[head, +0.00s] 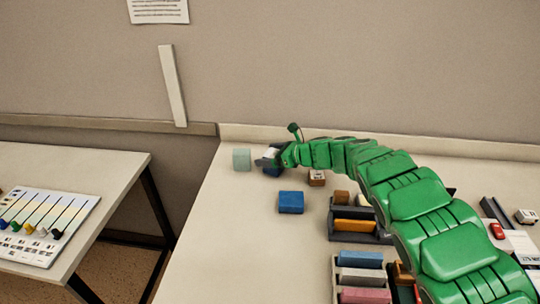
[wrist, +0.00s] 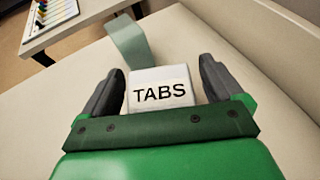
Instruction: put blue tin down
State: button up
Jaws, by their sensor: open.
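My gripper (head: 268,158) is over the far left part of the long table. In the wrist view my gripper (wrist: 160,70) is open, with one dark finger on each side of a pale box-shaped thing labelled TABS (wrist: 158,92). Small gaps seem to show beside it. In the head view a dark blue thing (head: 272,171) shows just under my gripper, mostly hidden; I cannot tell whether it is the labelled thing. A blue block-shaped thing (head: 291,202) stands apart, nearer on the table.
A pale green block (head: 242,160) stands close left of my gripper; it also shows in the wrist view (wrist: 128,45). A small brown-and-white block (head: 317,178) is to the right. Dark trays (head: 338,236) with coloured blocks lie nearer. The table's left front is clear.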

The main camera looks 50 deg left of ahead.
jog(key=shift+w+d+r, duration=0.1)
jog(key=shift+r, duration=0.1)
jog(key=v, duration=1.1)
jog(key=shift+w+d, duration=0.15)
jog(key=shift+d, duration=0.15)
